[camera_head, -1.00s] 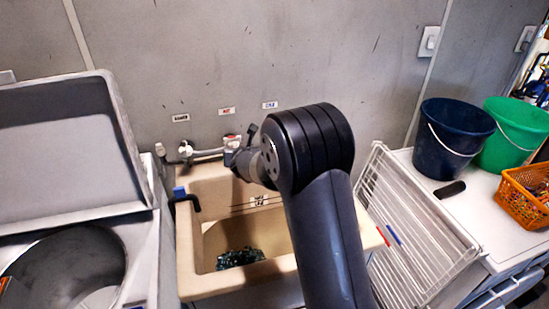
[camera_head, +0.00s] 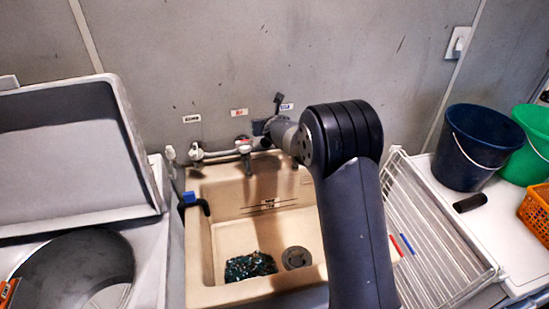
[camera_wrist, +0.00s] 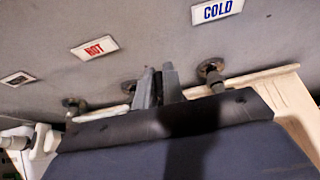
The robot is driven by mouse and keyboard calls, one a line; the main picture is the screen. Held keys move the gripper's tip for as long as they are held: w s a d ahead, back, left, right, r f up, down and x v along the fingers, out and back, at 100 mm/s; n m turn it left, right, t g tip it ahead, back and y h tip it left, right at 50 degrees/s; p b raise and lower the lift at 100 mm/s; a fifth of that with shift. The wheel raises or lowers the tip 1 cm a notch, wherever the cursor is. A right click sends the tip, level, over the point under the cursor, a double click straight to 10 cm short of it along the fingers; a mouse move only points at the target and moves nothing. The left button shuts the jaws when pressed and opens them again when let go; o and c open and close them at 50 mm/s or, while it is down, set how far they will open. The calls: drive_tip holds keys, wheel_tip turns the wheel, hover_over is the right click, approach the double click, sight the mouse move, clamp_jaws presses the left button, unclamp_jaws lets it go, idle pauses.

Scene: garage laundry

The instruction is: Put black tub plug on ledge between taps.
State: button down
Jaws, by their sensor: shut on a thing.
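My gripper (camera_head: 262,127) reaches over the back of the cream sink (camera_head: 202,250), close to the wall. In the wrist view its two grey fingers (camera_wrist: 157,88) are close together, between the tap under the HOT label (camera_wrist: 130,87) and the tap under the COLD label (camera_wrist: 211,72). The cream back ledge (camera_wrist: 272,76) runs behind the fingers. In the head view two taps (camera_head: 197,153) (camera_head: 244,150) show to the left of the gripper.
A dark patterned cloth (camera_head: 250,266) lies in the basin by the round drain (camera_head: 296,258). A black hook-like pipe with a blue end (camera_head: 196,202) is on the left rim. A white rack (camera_head: 435,235) leans at right, near a navy bucket (camera_head: 480,147) and orange basket (camera_head: 537,212).

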sight(268, 146)
drive_tip(key=shift+w+f+b, duration=0.25)
drive_tip(key=shift+f+b, duration=0.1)
wheel_tip(268, 146, down, 9)
drive_tip(key=b, duration=0.9)
drive_tip(key=shift+s, duration=0.1)
drive_tip(key=shift+f, duration=0.2)
drive_tip(key=c, duration=1.5)
unclamp_jaws()
drive_tip(key=shift+r, duration=0.1)
drive_tip(key=shift+r, duration=0.15)
drive_tip(key=shift+s+d, duration=0.1)
drive_tip(key=shift+s, duration=0.15)
drive_tip(key=b+v, duration=0.1)
drive_tip(key=v, duration=1)
drive_tip(key=shift+s+r+b, duration=0.15)
drive_tip(key=shift+s+b, duration=0.05)
drive_tip(key=shift+b, duration=0.15)
